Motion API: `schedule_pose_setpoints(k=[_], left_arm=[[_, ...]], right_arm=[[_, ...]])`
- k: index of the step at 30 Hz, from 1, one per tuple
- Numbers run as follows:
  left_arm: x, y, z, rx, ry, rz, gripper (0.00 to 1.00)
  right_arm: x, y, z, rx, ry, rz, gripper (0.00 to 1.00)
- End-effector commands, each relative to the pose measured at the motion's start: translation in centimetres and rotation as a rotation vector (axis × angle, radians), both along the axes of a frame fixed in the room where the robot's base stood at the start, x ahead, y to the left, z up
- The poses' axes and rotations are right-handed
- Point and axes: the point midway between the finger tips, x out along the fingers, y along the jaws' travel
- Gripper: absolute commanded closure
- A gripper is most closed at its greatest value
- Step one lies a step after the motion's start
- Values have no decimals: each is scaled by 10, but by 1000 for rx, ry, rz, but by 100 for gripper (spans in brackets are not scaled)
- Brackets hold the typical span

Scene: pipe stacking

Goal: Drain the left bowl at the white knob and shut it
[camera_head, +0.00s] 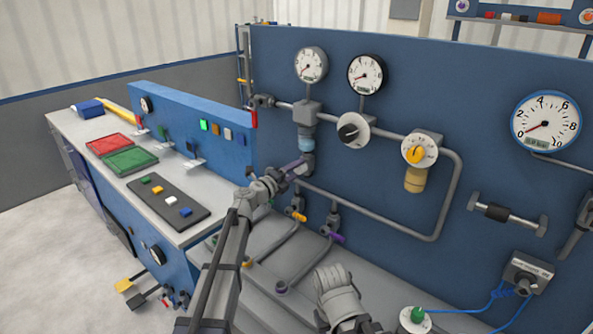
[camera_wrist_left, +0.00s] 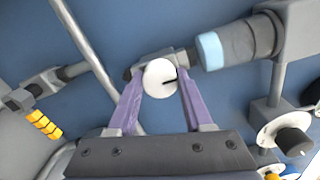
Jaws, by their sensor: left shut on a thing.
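The left bowl (camera_head: 306,143) is light blue and hangs under a grey filter head on the blue panel. It also shows in the left wrist view (camera_wrist_left: 211,50), with a grey fitting at its end. The white knob (camera_wrist_left: 160,78) sits at that fitting and has a dark mark on its face. My left gripper (camera_head: 294,168) reaches to just below the bowl. In the left wrist view its purple fingers (camera_wrist_left: 158,82) are on both sides of the knob, shut on it. The knob is hidden in the head view.
A tan bowl (camera_head: 415,180) hangs further right under a yellow-centred dial. A black knob (camera_head: 353,130), gauges (camera_head: 311,64) and a grey pipe loop (camera_head: 400,226) are on the panel. Orange (camera_head: 297,215) and purple (camera_head: 336,237) valve handles sit below my left gripper.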

Motion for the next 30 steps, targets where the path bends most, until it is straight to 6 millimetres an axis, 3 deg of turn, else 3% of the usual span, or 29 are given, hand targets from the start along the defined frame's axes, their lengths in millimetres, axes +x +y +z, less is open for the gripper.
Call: schedule_pose_setpoints(k=[6, 7, 14, 23, 30], left_arm=[[0, 0, 0, -2, 1, 0, 100], [0, 0, 0, -2, 1, 0, 47], [0, 0, 0, -1, 1, 0, 21], [-1, 1, 0, 0, 0, 0, 19], [-17, 11, 0, 0, 0, 2, 19]], right_arm=[[0, 0, 0, 0, 0, 0, 50], [0, 0, 0, 0, 0, 0, 50], [0, 0, 0, 0, 0, 0, 50], [0, 0, 0, 0, 0, 0, 50], [0, 0, 0, 0, 0, 0, 50]])
